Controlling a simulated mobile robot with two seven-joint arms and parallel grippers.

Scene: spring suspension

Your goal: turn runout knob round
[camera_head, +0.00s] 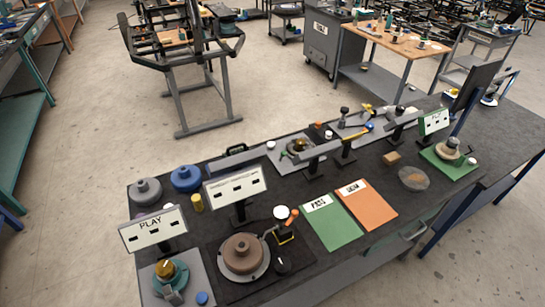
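Neither gripper shows in the head view. A dark bench (290,190) runs across the middle and right. Near its front, a brown stepped disc (241,253) sits on a pale round plate on a black base. Beside it is a small gauge-like part with an orange and white top (284,213). I cannot tell for certain which part is the runout knob.
Left of the disc are a PLAY sign (153,229) and a yellow-topped fixture (169,272). Green (332,224) and orange (367,206) mats lie to the right. Blue (186,179) and grey (146,191) weights stand at the back left.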

